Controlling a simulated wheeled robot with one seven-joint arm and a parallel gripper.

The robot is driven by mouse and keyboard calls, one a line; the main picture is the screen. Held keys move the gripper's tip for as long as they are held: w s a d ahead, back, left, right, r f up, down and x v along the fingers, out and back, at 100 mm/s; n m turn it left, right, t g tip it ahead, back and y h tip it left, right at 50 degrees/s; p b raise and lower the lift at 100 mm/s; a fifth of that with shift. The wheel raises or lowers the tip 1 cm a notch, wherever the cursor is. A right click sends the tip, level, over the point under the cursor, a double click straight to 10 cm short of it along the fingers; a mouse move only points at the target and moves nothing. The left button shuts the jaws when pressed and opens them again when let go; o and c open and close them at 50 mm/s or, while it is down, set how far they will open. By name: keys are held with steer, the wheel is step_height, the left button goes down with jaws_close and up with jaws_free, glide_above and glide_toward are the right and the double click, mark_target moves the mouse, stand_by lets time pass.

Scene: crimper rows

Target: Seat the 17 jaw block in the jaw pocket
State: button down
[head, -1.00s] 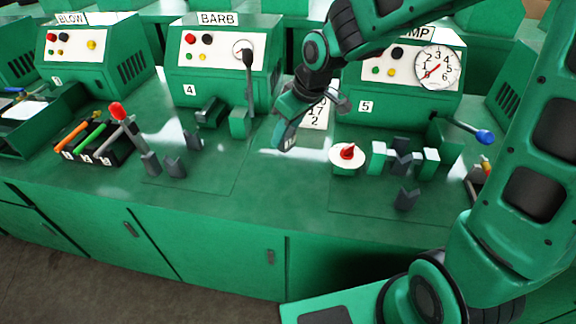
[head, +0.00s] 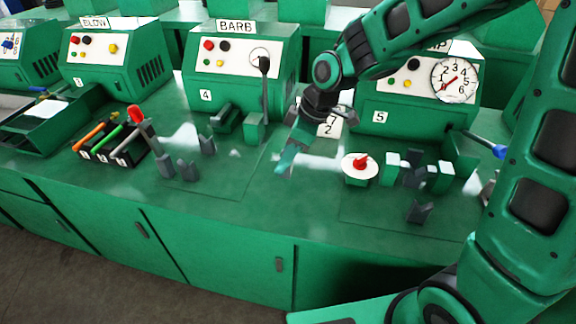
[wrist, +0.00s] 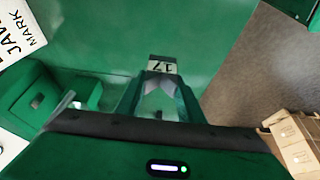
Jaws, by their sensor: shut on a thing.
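My gripper (head: 284,164) hangs above the bench front, between machines 4 and 5. In the wrist view my gripper (wrist: 162,95) is shut on the 17 jaw block (wrist: 162,66), a small block with a pale, dark-numbered face at the fingertips. In the head view the block is too blurred to make out clearly. Machine 5 (head: 400,112), with a round dial, stands right of the gripper. Dark V-shaped jaws (head: 412,166) and white-topped green blocks (head: 440,177) stand before it. I cannot tell for sure which opening is the jaw pocket.
A red-tipped piece on a white disc (head: 360,166) stands right of my gripper. A loose dark V-block (head: 418,211) is near the bench front. Machine 4 (head: 240,75) and a tool rack (head: 108,152) are left. A placard (wrist: 20,30) shows in the wrist view.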

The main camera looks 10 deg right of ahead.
steer(key=w, duration=0.1)
steer(key=w+d+f, duration=0.1)
steer(key=w+f, duration=0.1)
steer(key=shift+w+d+f, duration=0.2)
steer(key=shift+w+d, duration=0.05)
steer(key=shift+w, duration=0.05)
steer(key=shift+f, duration=2)
steer(key=shift+f, duration=0.1)
steer(key=c, duration=1.2)
jaws_free()
steer(key=v, duration=1.2)
steer(key=shift+s+d, duration=0.1)
